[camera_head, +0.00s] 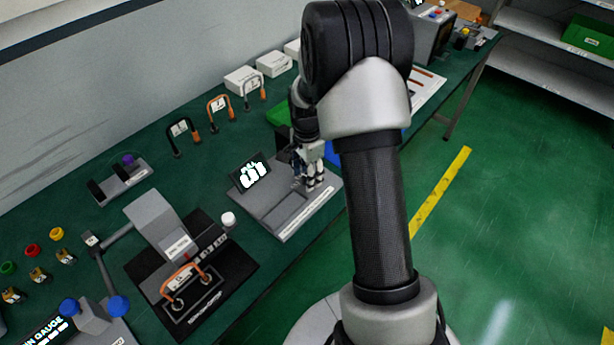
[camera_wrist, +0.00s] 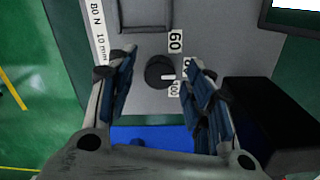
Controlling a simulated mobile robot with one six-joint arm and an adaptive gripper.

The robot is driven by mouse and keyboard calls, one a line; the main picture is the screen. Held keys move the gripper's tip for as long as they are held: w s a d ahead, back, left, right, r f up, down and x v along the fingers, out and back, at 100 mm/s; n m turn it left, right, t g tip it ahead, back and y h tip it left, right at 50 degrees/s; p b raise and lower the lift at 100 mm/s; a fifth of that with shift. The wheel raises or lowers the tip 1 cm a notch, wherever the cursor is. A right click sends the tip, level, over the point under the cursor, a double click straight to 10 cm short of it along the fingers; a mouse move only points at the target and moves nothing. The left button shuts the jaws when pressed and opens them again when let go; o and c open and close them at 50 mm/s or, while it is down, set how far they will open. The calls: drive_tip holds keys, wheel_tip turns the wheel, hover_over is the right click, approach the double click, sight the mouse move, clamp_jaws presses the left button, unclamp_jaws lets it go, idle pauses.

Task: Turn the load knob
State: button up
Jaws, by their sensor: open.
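The load knob (camera_wrist: 158,72) is a dark round knob on a grey panel (camera_wrist: 150,105) in the wrist view. A white mark on it points right, near a label that seems to read 100; a 60 label sits further up. My gripper (camera_wrist: 157,62) is open, with one finger on each side of the knob and a gap visible on both sides. In the head view my gripper (camera_head: 309,178) is over the right part of the grey device (camera_head: 272,218) with a tilted screen (camera_head: 250,174). The knob is hidden there.
A blue thing (camera_wrist: 150,137) lies beyond the panel's edge, and a black block (camera_wrist: 268,125) is close to the right finger. On the green bench, a tester with an orange handle (camera_head: 183,277) stands left of the device. Shackle-like handles (camera_head: 218,106) line the back.

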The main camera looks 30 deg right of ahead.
drive_tip(key=shift+f, duration=0.2)
drive_tip(key=c, duration=1)
